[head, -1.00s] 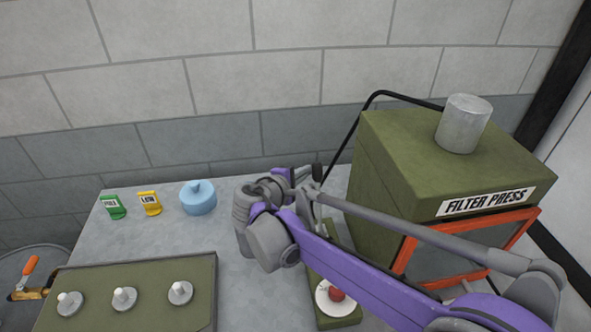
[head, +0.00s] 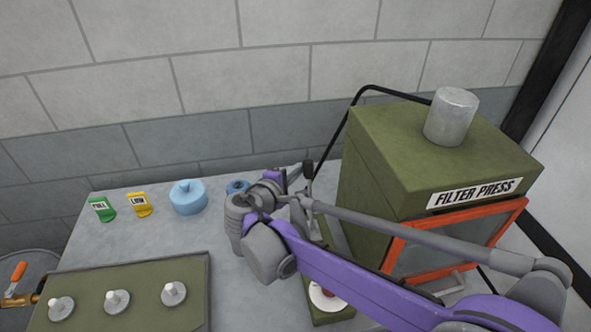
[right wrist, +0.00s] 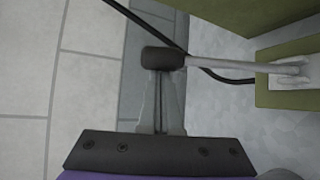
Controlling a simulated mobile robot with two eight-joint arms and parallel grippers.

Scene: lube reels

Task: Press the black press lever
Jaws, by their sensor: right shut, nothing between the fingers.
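The press lever shows in the head view as a black knob (head: 307,169) on a thin grey rod, left of the green filter press (head: 400,160). In the right wrist view, the black knob (right wrist: 163,59) lies across the tips of my right gripper (right wrist: 161,80), and the grey rod runs right to a green base. The fingers are shut with nothing between them. The tips are at the knob or very near it; I cannot tell whether they touch. In the head view my right wrist (head: 262,225) hides part of the gripper. My left gripper is out of view.
A green panel (head: 140,268) with several grey knobs lies at front left. A green tag (head: 102,209), a yellow tag (head: 139,204) and a light blue lidded pot (head: 188,197) stand behind it. A round white plate (head: 322,297) is partly hidden under my arm.

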